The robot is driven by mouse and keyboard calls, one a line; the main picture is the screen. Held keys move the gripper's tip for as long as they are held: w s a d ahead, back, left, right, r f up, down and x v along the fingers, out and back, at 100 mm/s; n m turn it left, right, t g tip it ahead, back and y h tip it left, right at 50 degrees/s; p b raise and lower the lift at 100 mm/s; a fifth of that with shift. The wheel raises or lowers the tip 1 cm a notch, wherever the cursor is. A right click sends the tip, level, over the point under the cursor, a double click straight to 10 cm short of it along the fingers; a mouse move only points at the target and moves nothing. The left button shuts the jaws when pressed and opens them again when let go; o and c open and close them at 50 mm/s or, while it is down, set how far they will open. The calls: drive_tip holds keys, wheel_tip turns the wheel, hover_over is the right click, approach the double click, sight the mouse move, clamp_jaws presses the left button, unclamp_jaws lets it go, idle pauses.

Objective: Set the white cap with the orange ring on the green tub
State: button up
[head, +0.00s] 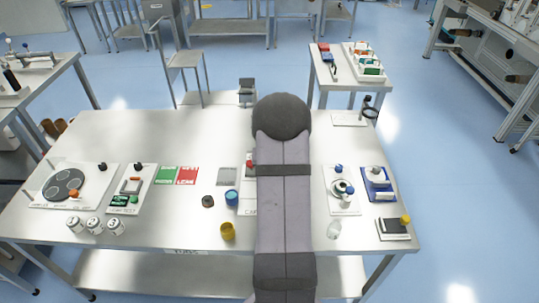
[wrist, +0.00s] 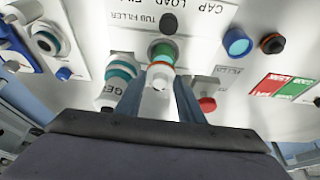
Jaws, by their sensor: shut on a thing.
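The white cap with the orange ring (wrist: 160,79) is between the fingertips of my gripper (wrist: 160,98) in the wrist view. My gripper is shut on it. The green tub (wrist: 164,49) shows just beyond the cap, in a grey round seat on the white tub filler plate (wrist: 125,17). In the picture the cap overlaps the tub's near edge; I cannot tell whether they touch. In the head view my own arm hides the gripper, the cap and the tub.
A red knob (wrist: 207,104) is right of my fingers, and a teal-ringed gel container (wrist: 118,72) is left. A blue tub (wrist: 237,42) and a dark cap (wrist: 272,43) stand farther right. In the head view, a yellow tub (head: 227,231) stands near the front edge.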

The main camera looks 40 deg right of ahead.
drive_tip(key=shift+w+d+r+m, duration=0.15)
drive_tip(key=shift+w+d+m, duration=0.15)
drive_tip(key=shift+w, duration=0.15)
drive_tip(key=shift+w+d+r+m, duration=0.1)
drive_tip(key=shift+w+d+m, duration=0.15)
drive_tip(key=shift+w, duration=0.2)
drive_tip(key=shift+w+r+m, duration=0.1)
drive_tip(key=shift+m, duration=0.15)
drive_tip(key=shift+d+h, duration=0.1)
drive_tip(key=shift+h, duration=0.2)
drive_tip(key=shift+f+b, duration=0.95)
drive_tip(key=shift+f, duration=0.7)
drive_tip(key=shift+f+b, duration=0.8)
drive_tip(key=shift+f+b, duration=0.55)
drive_tip(key=shift+b, duration=0.3)
idle(1.1)
drive_tip(key=o, duration=1.2)
drive_tip(key=shift+c, duration=0.2)
